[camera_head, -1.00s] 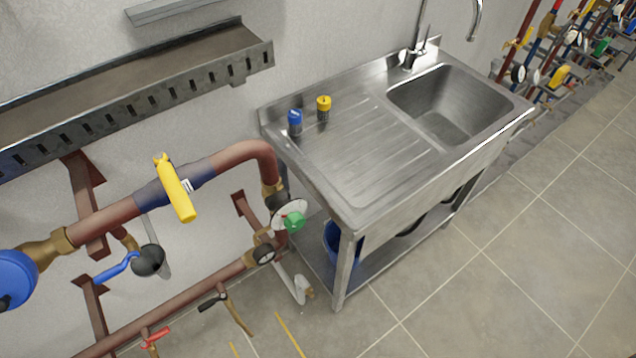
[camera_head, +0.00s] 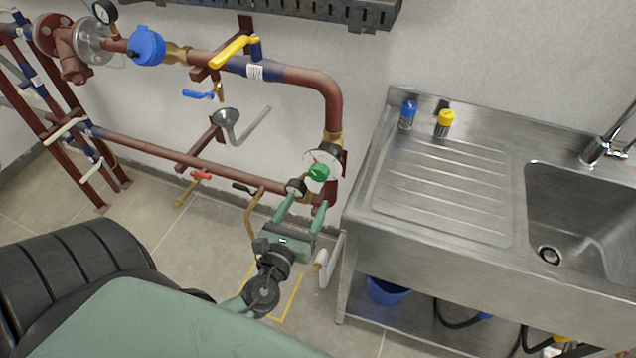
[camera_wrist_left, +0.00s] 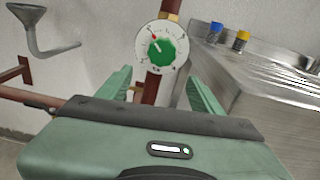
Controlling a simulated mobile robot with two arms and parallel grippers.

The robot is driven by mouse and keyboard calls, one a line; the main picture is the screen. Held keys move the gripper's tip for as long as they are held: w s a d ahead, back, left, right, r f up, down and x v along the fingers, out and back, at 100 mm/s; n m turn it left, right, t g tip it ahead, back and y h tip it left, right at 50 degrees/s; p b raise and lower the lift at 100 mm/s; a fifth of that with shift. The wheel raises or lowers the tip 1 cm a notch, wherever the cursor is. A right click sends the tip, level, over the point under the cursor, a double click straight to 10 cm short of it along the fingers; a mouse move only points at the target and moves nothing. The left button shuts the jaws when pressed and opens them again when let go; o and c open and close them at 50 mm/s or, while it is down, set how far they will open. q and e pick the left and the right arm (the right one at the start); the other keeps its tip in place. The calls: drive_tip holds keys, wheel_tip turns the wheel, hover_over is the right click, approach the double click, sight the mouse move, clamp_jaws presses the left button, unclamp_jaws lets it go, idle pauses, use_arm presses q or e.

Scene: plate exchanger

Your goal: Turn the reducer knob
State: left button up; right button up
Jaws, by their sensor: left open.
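The reducer knob is a green knob (camera_head: 318,171) on a round white dial with a red mark, set on the brown vertical pipe. It also shows in the left wrist view as a green knob (camera_wrist_left: 161,51), facing me. My left gripper (camera_head: 305,202) is open and empty, below the knob and apart from it in the head view. In the left wrist view my left gripper (camera_wrist_left: 160,84) has its two green fingers spread, with the knob above and between them. My right gripper is not in view.
A steel sink counter (camera_head: 440,190) stands close to the right, with a blue bottle (camera_head: 408,114) and a yellow bottle (camera_head: 445,122). A small gauge (camera_head: 296,187) is beside the fingers. A yellow valve handle (camera_head: 233,50) and a grey funnel (camera_head: 226,117) are to the left.

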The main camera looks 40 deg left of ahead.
sight(317, 176)
use_arm(q)
drive_tip(key=shift+m+t, duration=0.4)
drive_tip(key=shift+m, duration=0.1)
drive_tip(key=w, duration=0.2)
drive_tip(key=w+a+r+p, duration=0.1)
drive_tip(key=w, duration=0.1)
drive_tip(key=w+r+p, duration=0.1)
drive_tip(key=w, duration=0.1)
drive_tip(key=shift+w+a, duration=0.2)
drive_tip(key=shift+a, duration=0.15)
drive_tip(key=shift+w+a+f, duration=0.15)
drive_tip(key=shift+w+a, duration=0.05)
drive_tip(key=shift+w, duration=0.5)
drive_tip(key=c, duration=1.4)
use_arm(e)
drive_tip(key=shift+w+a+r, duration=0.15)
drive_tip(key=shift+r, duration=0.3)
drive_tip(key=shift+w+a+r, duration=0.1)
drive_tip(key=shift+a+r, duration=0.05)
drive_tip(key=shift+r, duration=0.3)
use_arm(q)
drive_tip(key=shift+n, duration=0.3)
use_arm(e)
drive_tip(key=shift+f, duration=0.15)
